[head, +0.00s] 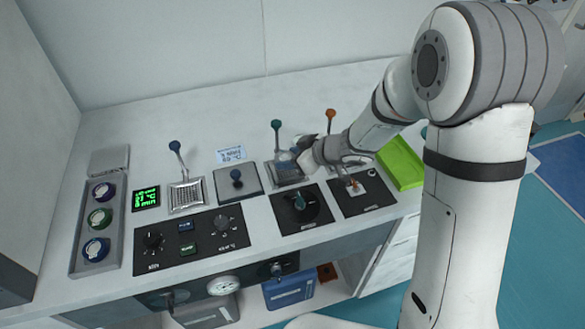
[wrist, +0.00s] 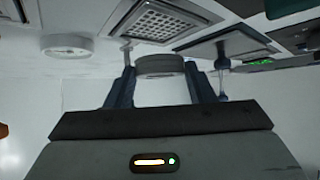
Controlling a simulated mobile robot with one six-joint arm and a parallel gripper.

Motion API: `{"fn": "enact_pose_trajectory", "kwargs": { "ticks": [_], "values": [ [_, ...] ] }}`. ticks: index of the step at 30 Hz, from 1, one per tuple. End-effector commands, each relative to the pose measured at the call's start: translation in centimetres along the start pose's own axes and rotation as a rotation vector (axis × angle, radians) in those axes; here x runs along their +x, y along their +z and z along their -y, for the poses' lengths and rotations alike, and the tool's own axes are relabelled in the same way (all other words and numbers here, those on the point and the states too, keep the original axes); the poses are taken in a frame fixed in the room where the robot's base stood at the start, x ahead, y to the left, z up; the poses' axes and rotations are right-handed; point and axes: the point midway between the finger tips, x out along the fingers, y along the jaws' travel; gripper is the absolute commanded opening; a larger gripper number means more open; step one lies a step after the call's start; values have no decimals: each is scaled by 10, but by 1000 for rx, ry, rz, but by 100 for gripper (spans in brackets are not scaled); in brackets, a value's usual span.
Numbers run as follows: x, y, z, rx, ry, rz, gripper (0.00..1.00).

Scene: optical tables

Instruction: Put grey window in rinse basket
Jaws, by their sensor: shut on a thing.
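My gripper (wrist: 160,70) is shut on a grey round disc, the grey window (wrist: 160,66), held between its two dark fingers in the wrist view. In the head view my gripper (head: 303,150) is above the counter beside a mesh basket (head: 287,176) with a teal-knobbed handle, partly hiding it. The window is hard to make out there. That basket's mesh (wrist: 165,22) shows beyond the window in the wrist view, apart from it. Another mesh basket (head: 187,196) with a blue-knobbed handle stands further left. I cannot read which basket is the rinse one.
A flat grey lid (head: 237,182) with a blue knob lies between the baskets. An orange-knobbed handle (head: 331,117) rises just behind my gripper. A green tray (head: 401,163) is at right. A holder (head: 97,252) with several coloured round pieces is at left. Control panels line the front.

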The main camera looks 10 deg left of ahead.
Motion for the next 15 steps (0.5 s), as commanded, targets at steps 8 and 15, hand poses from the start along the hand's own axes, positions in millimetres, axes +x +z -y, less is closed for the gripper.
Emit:
{"fn": "enact_pose_trajectory", "kwargs": {
  "ticks": [8,15],
  "values": [
    [19,26,0,2,1,1,26],
    [19,26,-1,1,2,1,26]
  ]
}}
